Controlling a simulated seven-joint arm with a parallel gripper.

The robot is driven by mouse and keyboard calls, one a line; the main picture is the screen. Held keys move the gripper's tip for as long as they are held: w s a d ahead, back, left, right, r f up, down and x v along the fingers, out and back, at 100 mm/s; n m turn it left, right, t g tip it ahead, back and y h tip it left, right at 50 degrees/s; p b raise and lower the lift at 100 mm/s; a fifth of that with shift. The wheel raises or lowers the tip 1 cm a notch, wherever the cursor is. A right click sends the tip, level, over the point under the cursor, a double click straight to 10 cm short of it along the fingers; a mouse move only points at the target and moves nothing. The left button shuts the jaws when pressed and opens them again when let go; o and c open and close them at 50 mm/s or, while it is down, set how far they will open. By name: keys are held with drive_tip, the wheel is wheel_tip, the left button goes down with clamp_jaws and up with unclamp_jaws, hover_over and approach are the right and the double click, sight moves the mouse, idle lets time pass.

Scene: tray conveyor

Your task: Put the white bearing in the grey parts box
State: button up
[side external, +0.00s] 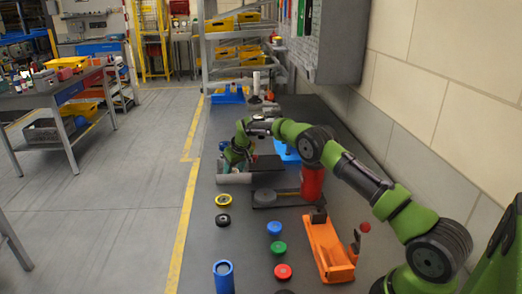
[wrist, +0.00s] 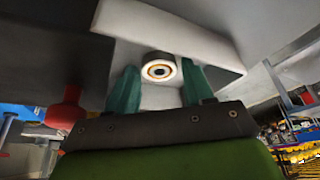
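The white bearing (wrist: 145,71), a white ring with an orange inner ring and dark centre, sits between the two green fingertips of my gripper (wrist: 160,66) in the wrist view. The fingers stand on either side of it and appear shut on it, though contact on the right is hard to make out. In the side view my gripper (side external: 233,160) is low at the light grey parts box (side external: 234,178), at its back edge. The pale walls of a box (wrist: 165,30) also show behind the bearing in the wrist view. The bearing is not clearly seen in the side view.
A dark tray with a grey round part (side external: 265,197) and a red cylinder (side external: 312,183) stand nearby. An orange fixture (side external: 325,247), a blue cup (side external: 223,277) and several coloured discs (side external: 278,248) lie nearer the camera. A blue bin (side external: 286,152) is behind my arm.

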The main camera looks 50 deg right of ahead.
drive_tip(key=s+a+v, duration=0.1)
drive_tip(key=a+v, duration=0.2)
drive_tip(key=v, duration=0.9)
drive_tip(key=a+f+v, duration=0.1)
drive_tip(key=a+v, duration=0.1)
drive_tip(key=v, duration=1)
drive_tip(key=s+a+r+m+t+y, duration=0.1)
drive_tip(key=s+a+r, duration=0.2)
drive_tip(key=s, duration=0.3)
drive_tip(key=s+a+r+t, duration=0.1)
drive_tip(key=s+a+r, duration=0.25)
drive_tip(key=s, duration=0.25)
drive_tip(key=s+a+f+y, duration=0.1)
drive_tip(key=s+a+f, duration=0.1)
drive_tip(key=s, duration=0.8)
drive_tip(key=s+a+f, duration=0.2)
drive_tip(key=s+a, duration=0.3)
drive_tip(key=s, duration=0.5)
drive_tip(key=shift+m+t+y, duration=0.3)
drive_tip(key=shift+m+y, duration=0.1)
